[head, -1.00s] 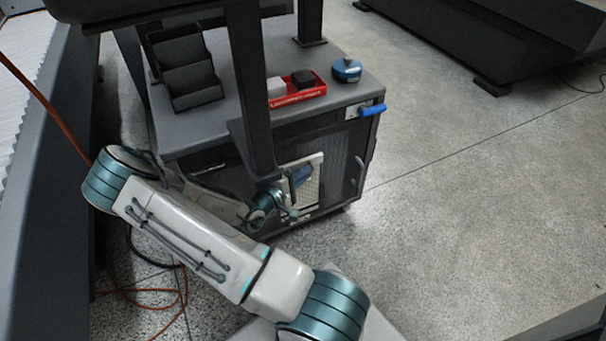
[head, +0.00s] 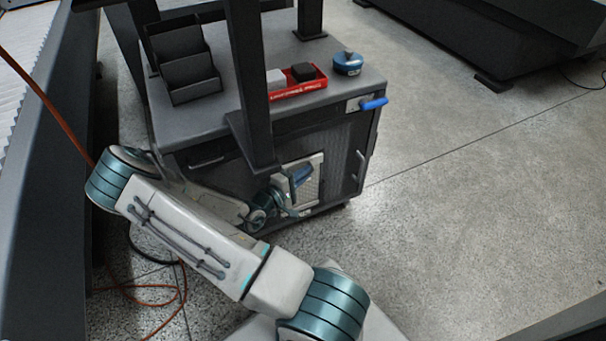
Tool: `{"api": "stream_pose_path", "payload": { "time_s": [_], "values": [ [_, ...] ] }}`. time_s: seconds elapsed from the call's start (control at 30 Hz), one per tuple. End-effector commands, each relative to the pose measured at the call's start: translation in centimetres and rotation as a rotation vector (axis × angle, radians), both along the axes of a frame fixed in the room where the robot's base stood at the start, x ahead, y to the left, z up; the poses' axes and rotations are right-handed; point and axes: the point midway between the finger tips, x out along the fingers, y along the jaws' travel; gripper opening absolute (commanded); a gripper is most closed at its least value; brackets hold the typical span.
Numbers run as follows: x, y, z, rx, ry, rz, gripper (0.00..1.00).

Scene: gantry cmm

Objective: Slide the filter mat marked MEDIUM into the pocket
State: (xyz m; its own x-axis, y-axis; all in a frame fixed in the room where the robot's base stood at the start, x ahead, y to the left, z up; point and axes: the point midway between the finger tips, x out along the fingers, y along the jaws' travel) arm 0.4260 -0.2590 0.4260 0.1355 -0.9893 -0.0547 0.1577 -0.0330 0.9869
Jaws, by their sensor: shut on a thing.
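A pale, framed filter mat (head: 315,172) with a fine grid face stands upright at the front of the dark cabinet (head: 345,140). My gripper (head: 290,192) is at the mat's left part and is shut on it; the fingertips are small and partly hidden by the wrist. No marking can be read on the mat. The pocket cannot be made out apart from the mat and the cabinet front, so I cannot tell how far the mat is in it.
On the cabinet top are a stepped dark rack (head: 187,75), a red tray (head: 300,91) with small blocks, and a blue round container (head: 347,64). A dark upright post (head: 247,80) hides part of the cabinet. An orange cable (head: 160,290) lies on the floor. Floor at right is clear.

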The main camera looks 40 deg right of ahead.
Motion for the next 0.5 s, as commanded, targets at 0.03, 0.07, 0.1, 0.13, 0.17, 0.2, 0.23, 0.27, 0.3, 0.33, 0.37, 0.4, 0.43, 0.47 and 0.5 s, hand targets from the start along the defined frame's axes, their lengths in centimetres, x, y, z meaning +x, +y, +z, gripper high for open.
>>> {"api": "stream_pose_path", "payload": {
  "time_s": [0.03, 0.07, 0.1, 0.13, 0.17, 0.2, 0.23, 0.27, 0.3, 0.33, 0.37, 0.4, 0.43, 0.47, 0.5],
  "values": [
    [0.0, -0.01, 0.05, -0.001, 0.0, 0.0, 0.0],
    [0.0, -0.01, 0.05, -0.001, 0.0, 0.0, 0.0],
    [0.0, -0.01, 0.06, -0.001, 0.0, 0.0, 0.19],
    [0.0, -0.01, 0.06, -0.001, 0.0, 0.0, 0.27],
    [0.0, -0.01, 0.06, -0.001, 0.0, 0.0, 0.36],
    [0.0, 0.0, 0.06, -0.001, 0.0, 0.0, 0.36],
    [0.0, 0.0, 0.06, -0.001, 0.0, 0.0, 0.36],
    [0.0, 0.0, 0.06, -0.001, 0.0, 0.0, 0.36],
    [0.0, 0.0, 0.05, 0.0, 0.0, 0.0, 0.36],
    [0.0, 0.0, 0.05, 0.0, 0.0, 0.0, 0.36],
    [0.0, 0.0, 0.05, 0.0, 0.0, 0.0, 0.36],
    [-0.01, 0.02, 0.01, 0.001, 0.0, 0.0, 0.36],
    [0.0, 0.05, 0.02, 0.001, 0.0, 0.0, 0.36],
    [-0.01, 0.12, 0.04, 0.001, 0.001, 0.001, 0.36],
    [-0.01, 0.3, 0.07, 0.001, 0.001, 0.001, 0.36]
  ]
}}
